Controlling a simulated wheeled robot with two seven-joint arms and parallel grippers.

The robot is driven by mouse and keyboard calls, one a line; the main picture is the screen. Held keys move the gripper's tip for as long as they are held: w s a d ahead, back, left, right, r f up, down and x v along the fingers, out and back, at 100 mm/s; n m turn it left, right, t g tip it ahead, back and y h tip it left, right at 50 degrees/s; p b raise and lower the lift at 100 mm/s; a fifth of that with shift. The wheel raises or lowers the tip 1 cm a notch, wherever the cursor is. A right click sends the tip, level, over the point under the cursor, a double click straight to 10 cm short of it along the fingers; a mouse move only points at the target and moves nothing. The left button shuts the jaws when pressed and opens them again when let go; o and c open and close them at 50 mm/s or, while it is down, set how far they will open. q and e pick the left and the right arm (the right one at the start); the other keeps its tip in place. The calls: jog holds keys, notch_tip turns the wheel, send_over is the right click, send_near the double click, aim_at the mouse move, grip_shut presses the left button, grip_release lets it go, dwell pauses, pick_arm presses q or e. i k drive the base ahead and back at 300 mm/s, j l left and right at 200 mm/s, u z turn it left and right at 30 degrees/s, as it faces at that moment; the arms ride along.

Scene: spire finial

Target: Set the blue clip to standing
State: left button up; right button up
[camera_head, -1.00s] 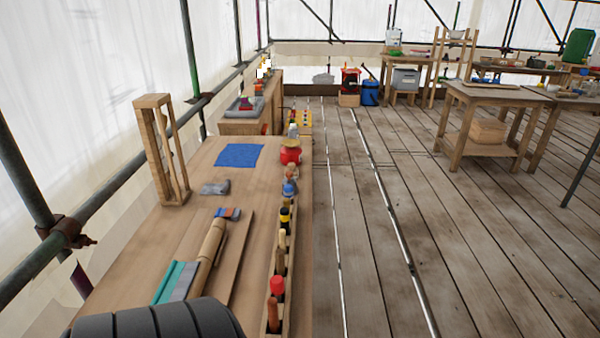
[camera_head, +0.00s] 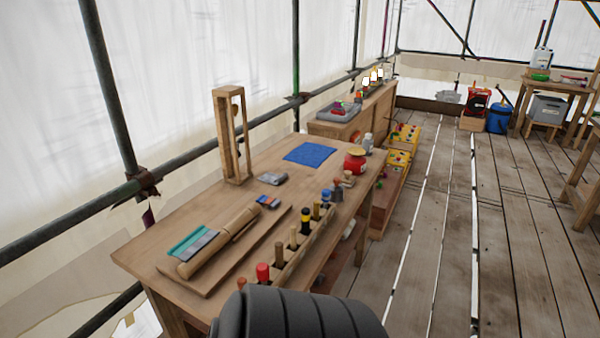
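I cannot pick out the blue clip with certainty. A small blue and red item (camera_head: 268,201) lies flat on the workbench (camera_head: 140,252) beside a rolled tan bundle (camera_head: 215,244). A blue cloth (camera_head: 310,154) lies flat at the bench's far part. Neither of my grippers shows in the head view. A dark ribbed rounded part, likely mine, fills the bottom centre.
A tall wooden frame (camera_head: 232,140) stands at the bench's back edge. A rack of tools (camera_head: 293,238) runs along the front edge, with a red pot (camera_head: 355,160) beyond. Scaffold rails run behind. The plank floor (camera_head: 440,270) at right is mostly clear.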

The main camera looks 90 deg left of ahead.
aim_at(264, 199)
jog(key=i+j+u, duration=0.25)
jog(key=u, duration=0.2)
jog(key=i+j+u, duration=0.15)
jog(key=i+u, duration=1)
jog(key=u, duration=0.2)
jog(key=i+u, duration=0.5)
jog(key=i+l+u, duration=0.25)
jog(key=i+u, duration=0.35)
jog(key=u, duration=0.3)
jog(key=i+l+u, duration=0.1)
jog(key=u, duration=0.3)
jog(key=i+l+u, duration=0.1)
jog(key=u, duration=0.35)
jog(key=l+u, duration=0.2)
jog(key=u, duration=0.25)
jog(key=i+l+u, duration=0.1)
jog(key=u, duration=0.35)
jog(key=l+u, duration=0.15)
jog(key=u, duration=0.25)
jog(key=i+l+u, duration=0.1)
jog(key=l+u, duration=0.15)
jog(key=u, duration=0.15)
jog(key=l+u, duration=0.2)
jog(key=u, duration=0.2)
jog(key=l+u, duration=0.2)
jog(key=u, duration=0.2)
